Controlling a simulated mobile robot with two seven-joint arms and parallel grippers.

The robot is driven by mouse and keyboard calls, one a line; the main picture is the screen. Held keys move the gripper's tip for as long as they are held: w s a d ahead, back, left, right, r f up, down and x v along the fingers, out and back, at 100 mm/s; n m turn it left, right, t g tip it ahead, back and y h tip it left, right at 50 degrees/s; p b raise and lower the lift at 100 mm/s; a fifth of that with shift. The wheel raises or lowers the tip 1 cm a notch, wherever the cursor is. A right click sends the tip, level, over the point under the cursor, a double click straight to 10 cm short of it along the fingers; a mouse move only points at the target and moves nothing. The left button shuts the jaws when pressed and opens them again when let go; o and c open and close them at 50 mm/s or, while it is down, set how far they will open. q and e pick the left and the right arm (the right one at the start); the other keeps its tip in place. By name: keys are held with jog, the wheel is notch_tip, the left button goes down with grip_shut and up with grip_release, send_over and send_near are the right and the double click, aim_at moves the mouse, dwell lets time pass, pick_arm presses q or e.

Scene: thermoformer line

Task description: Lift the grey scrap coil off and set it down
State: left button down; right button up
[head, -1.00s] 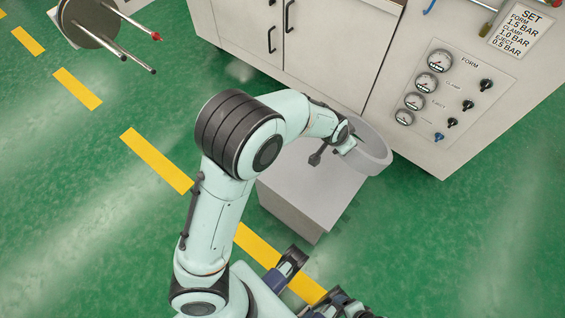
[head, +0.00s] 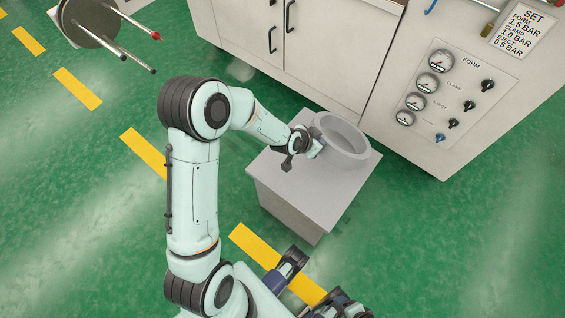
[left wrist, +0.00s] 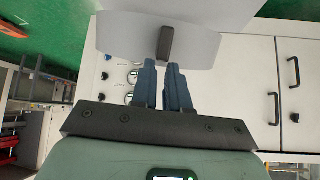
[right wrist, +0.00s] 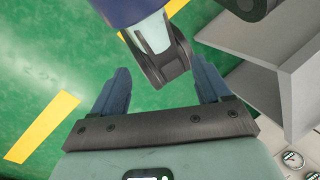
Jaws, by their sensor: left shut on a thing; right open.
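The grey scrap coil (head: 351,166) is a wide ring over the back part of the grey box-like stand's top (head: 290,180) in the head view. I cannot tell whether it rests on the stand or hangs just above it. My left gripper (head: 316,149) is at the ring's left side, shut on it. In the left wrist view the coil's curved wall (left wrist: 120,35) lies at the tips of my left gripper (left wrist: 165,64), with a dark tab (left wrist: 165,43) on it. My right gripper (right wrist: 158,72) is open and empty in the right wrist view, away from the coil.
A cream cabinet (head: 330,50) with a gauge and knob panel (head: 455,95) stands just behind the stand. A disc with several rods (head: 90,22) is at the upper left. The green floor left of the stand is clear, crossed by yellow dashes (head: 77,88).

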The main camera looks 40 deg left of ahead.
pick_arm(q)
jog(key=shift+s+a+f+m+t+h+b, duration=0.35)
jog(key=shift+s+a+f+b, duration=0.95)
jog(key=shift+f, duration=1.4)
jog(key=shift+s+a+f+m+t+h+b, duration=0.1)
jog(key=shift+s+a+f+t+h+b, duration=0.45)
jog(key=shift+s+f, duration=1.75)
jog(key=shift+s+a+f+m+t+h+b, duration=0.25)
jog(key=shift+s+a+f+b, duration=0.9)
jog(key=shift+f, duration=1.9)
pick_arm(e)
jog(key=w+d+f+t+h, duration=0.1)
jog(key=w+d+f+t, duration=0.1)
jog(key=w+d+f, duration=0.2)
jog(key=shift+w+f+m+t, duration=0.3)
jog(key=shift+w+f, duration=0.95)
jog(key=shift+w, duration=0.9)
pick_arm(q)
jog(key=shift+s+d, duration=0.1)
jog(key=c, duration=1)
grip_release()
jog(key=shift+c, duration=0.2)
jog(key=shift+p, duration=0.3)
